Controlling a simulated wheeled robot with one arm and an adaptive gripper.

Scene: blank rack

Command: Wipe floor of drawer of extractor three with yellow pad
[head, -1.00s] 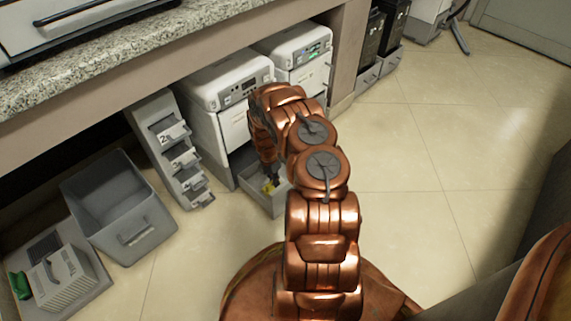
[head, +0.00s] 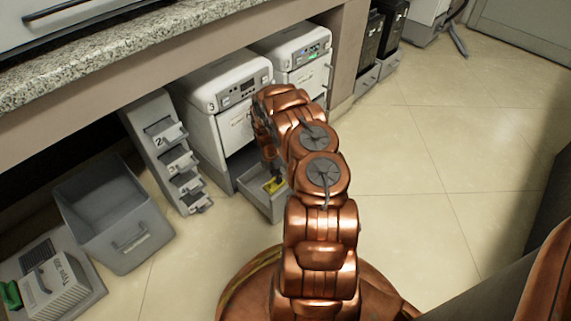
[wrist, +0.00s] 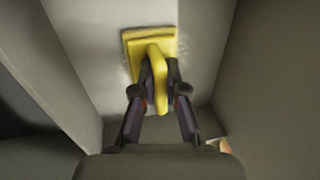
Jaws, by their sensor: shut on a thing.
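Extractor three (head: 228,98) is the white machine marked 3 under the counter. Its grey drawer (head: 258,202) is pulled out low at its front. The yellow pad (head: 274,186) is inside the drawer. In the wrist view the yellow pad (wrist: 150,42) has a flat base and an upright grip, and lies against or just above the pale drawer floor (wrist: 100,75). My gripper (wrist: 160,88) is shut on the pad's grip. Faint whitish marks show on the floor beside the pad. In the head view my arm hides part of the drawer and the gripper's fingertips.
The drawer walls (wrist: 215,50) rise close on both sides of my gripper. Left of the extractor stand a sloped rack of small numbered trays (head: 172,155) and an open grey bin (head: 118,215). Another white machine (head: 297,58) stands to the right. The tiled floor at right is clear.

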